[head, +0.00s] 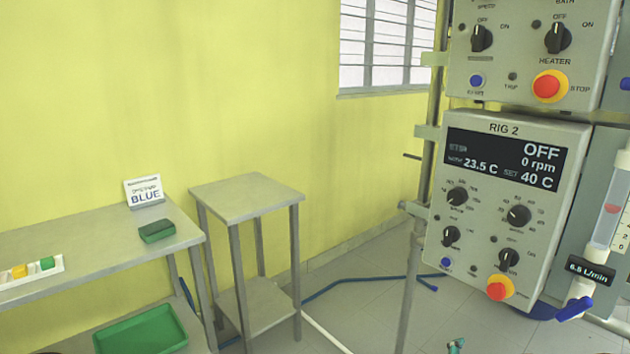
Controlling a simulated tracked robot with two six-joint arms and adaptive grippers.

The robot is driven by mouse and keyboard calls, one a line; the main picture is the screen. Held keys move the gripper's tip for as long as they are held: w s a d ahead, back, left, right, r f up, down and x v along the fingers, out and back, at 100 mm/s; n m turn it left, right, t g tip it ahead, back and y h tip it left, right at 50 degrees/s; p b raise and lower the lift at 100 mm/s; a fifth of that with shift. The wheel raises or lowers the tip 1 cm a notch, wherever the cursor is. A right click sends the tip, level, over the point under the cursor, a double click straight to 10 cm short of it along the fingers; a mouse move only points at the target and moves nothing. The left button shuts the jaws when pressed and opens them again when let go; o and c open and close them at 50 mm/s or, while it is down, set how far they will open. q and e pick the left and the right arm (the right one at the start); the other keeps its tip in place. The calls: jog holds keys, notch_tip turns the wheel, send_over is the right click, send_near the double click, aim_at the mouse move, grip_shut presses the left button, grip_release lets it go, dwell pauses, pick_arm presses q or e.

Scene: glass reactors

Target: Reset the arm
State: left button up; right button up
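Neither of my grippers shows in the head view, and no arm can be made out clearly. The control box marked RIG 2 (505,205) hangs on a metal frame at the right. Its display (505,157) reads OFF, 0 rpm, 23.5 C and SET 40 C. A red button with a yellow collar (498,289) sits low on the box. Above it, a second control box (520,75) is cut off by the top edge and has a red STOP button (547,87).
A green tray (140,331) lies below. A small table (246,196) stands empty. A blue hose (350,283) crosses the floor.

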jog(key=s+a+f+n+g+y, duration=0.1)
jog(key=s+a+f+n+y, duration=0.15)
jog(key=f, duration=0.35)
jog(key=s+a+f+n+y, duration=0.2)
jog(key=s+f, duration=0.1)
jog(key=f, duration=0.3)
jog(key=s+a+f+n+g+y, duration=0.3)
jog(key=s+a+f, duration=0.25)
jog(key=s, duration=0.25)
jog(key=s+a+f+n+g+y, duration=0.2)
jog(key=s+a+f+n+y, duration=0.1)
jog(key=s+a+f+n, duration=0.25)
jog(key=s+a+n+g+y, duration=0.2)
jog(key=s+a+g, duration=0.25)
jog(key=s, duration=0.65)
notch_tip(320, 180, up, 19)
jog(key=p, duration=1.8)
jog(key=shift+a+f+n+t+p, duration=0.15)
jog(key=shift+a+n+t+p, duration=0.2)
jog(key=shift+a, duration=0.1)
